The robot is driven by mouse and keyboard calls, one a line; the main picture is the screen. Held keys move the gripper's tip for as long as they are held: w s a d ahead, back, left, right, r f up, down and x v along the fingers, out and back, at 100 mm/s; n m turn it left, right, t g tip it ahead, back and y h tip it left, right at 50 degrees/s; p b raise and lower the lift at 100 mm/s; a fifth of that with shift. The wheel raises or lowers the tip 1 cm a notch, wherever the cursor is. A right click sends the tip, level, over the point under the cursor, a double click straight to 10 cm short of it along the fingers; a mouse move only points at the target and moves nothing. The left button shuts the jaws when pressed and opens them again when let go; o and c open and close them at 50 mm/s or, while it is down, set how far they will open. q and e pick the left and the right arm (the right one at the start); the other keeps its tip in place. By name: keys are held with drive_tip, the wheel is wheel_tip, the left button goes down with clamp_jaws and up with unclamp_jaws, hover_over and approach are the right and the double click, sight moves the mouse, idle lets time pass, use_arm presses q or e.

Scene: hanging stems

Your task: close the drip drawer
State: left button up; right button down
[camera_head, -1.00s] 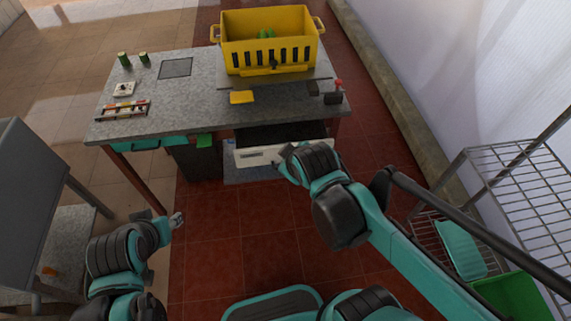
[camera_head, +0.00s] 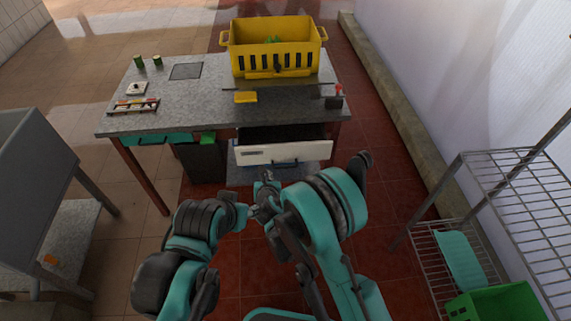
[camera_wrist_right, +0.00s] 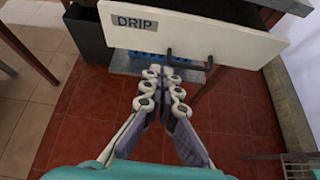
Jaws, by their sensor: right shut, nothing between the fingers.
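The drip drawer (camera_head: 300,153) stands pulled out under the right part of the table, with its dark inside showing behind the white front. In the right wrist view its white front (camera_wrist_right: 225,35) bears a "DRIP" label (camera_wrist_right: 135,22) and a dark handle (camera_wrist_right: 170,56). My right gripper (camera_head: 266,182) is shut and empty, in front of the drawer and apart from it in the head view. Its closed fingers (camera_wrist_right: 162,80) point toward the drawer front in the right wrist view. My left gripper (camera_head: 236,198) is close beside the right one; its jaws are too small to read.
The grey worktable (camera_head: 200,103) carries a yellow crate (camera_head: 270,60), a yellow block (camera_head: 245,97) and small items. A dark bin (camera_head: 204,160) stands left of the drawer. A wire rack (camera_head: 450,245) is at the right. Red floor lies clear before the drawer.

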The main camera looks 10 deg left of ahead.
drive_tip(key=b, duration=0.4)
approach(266, 157)
wheel_tip(266, 157, down, 3)
drive_tip(key=w, duration=0.2)
drive_tip(key=w+a, duration=0.1)
drive_tip(key=shift+w+a+n, duration=0.1)
drive_tip(key=shift+w+n, duration=0.2)
drive_tip(key=shift+w, duration=0.1)
drive_tip(key=shift+w+a+b, duration=0.25)
drive_tip(key=shift+w+b, duration=0.15)
drive_tip(key=shift+w, duration=0.3)
drive_tip(key=shift+r, duration=0.1)
